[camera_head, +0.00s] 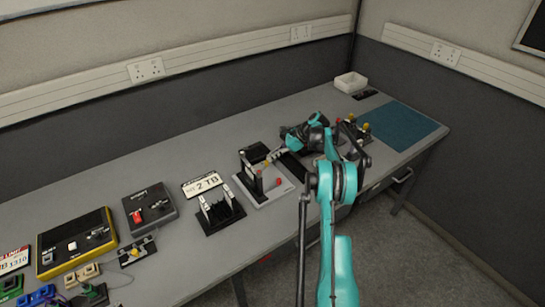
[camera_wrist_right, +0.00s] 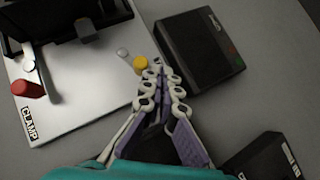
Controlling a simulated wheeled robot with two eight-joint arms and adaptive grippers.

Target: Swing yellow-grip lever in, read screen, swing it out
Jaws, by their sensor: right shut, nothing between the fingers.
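A pale base plate marked CLAMP (camera_wrist_right: 75,110) carries a dark upright frame. It also shows in the head view (camera_head: 268,198). A yellow round grip (camera_wrist_right: 140,65) lies at the plate's edge in the right wrist view, with a small pale knob beside it. A red grip (camera_wrist_right: 27,88) sits on the plate's other side. My right gripper (camera_wrist_right: 160,70) is shut and empty, its tips just beside the yellow grip; I cannot tell whether they touch. My left gripper is not in view. No readable screen text shows.
A dark box (camera_wrist_right: 200,50) with small red and green marks lies beside the gripper tips. Another dark box (camera_wrist_right: 265,160) is at lower right. A black stand (camera_head: 220,213) and a 2 TB sign (camera_head: 202,184) stand left of the plate. A blue mat (camera_head: 402,125) lies at right.

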